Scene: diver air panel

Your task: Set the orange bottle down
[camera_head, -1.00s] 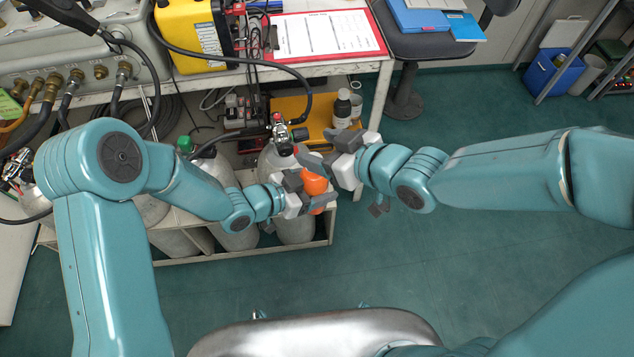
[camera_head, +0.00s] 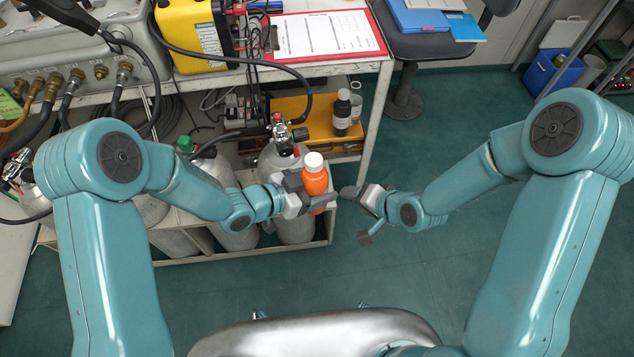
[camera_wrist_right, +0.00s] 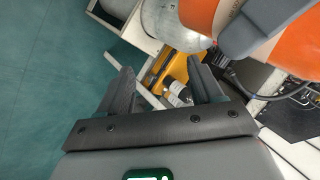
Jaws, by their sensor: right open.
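The orange bottle (camera_head: 315,181) has a white cap and stands nearly upright in the air in the head view. My left gripper (camera_head: 311,194) is shut around its body. The bottle also fills the top right of the right wrist view (camera_wrist_right: 290,48), with a grey finger across it. My right gripper (camera_head: 356,214) is open and empty, just right of the bottle and apart from it. In the right wrist view its two dark fingers (camera_wrist_right: 164,85) are spread with nothing between them.
Grey cylinders (camera_head: 295,226) stand in a low rack (camera_head: 250,252) below the bottle. A dark bottle with a white label (camera_head: 342,112) stands by an orange case (camera_head: 303,112) on a lower shelf. A red clipboard (camera_head: 325,36) lies on the bench. Green floor (camera_head: 480,255) is open at right.

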